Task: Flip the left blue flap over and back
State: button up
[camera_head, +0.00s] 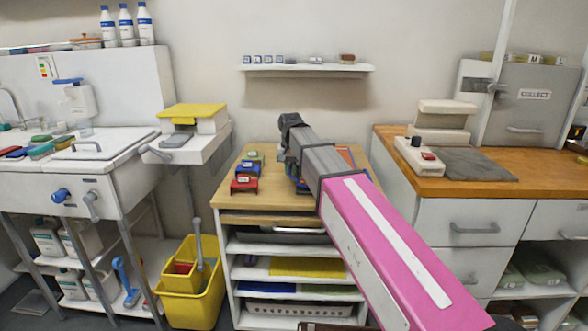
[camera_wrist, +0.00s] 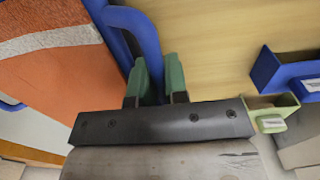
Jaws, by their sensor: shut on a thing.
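In the wrist view, my gripper (camera_wrist: 158,82) has its two green fingertips on either side of a blue bar (camera_wrist: 149,50) and is shut on it. The bar belongs to the blue flap, the blue frame beside an orange and grey panel (camera_wrist: 55,70) at the left. In the head view, my arm covers most of this spot on the wooden-topped cabinet. Only a little blue (camera_head: 303,187) shows left of the arm and an orange strip (camera_head: 347,157) right of it. My fingertips are hidden there.
Small red, blue and green holders (camera_head: 244,185) stand left of my arm on the wooden top (camera_head: 262,200). In the wrist view, a blue holder (camera_wrist: 285,72) and a green one (camera_wrist: 272,112) lie to the right, apart from my fingers. A yellow bucket (camera_head: 190,305) stands on the floor at left.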

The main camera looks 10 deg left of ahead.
jog(key=shift+d+r, duration=0.25)
jog(key=shift+r, duration=0.4)
jog(key=shift+d+r, duration=0.2)
jog(key=shift+r, duration=0.45)
jog(key=shift+d+r, duration=0.25)
jog(key=shift+r, duration=0.4)
jog(key=shift+w+d+r, duration=0.1)
jog(key=shift+d+r, duration=1.05)
jog(key=shift+w+d+r, duration=0.1)
jog(key=shift+d+r, duration=0.3)
jog(key=shift+d, duration=0.7)
jog(key=shift+d+r, duration=0.35)
jog(key=shift+d, duration=0.8)
jog(key=shift+w+d+r, duration=0.1)
jog(key=shift+d+r, duration=0.3)
jog(key=shift+d, duration=0.7)
jog(key=shift+d+f, duration=0.1)
jog(key=shift+d, duration=1.15)
jog(key=shift+w+d+f, duration=0.1)
jog(key=shift+d+f, duration=0.1)
jog(key=shift+d, duration=0.35)
jog(key=shift+w+d+f, duration=0.1)
jog(key=shift+d+f, duration=0.1)
jog(key=shift+d, duration=0.3)
jog(key=shift+a, duration=0.1)
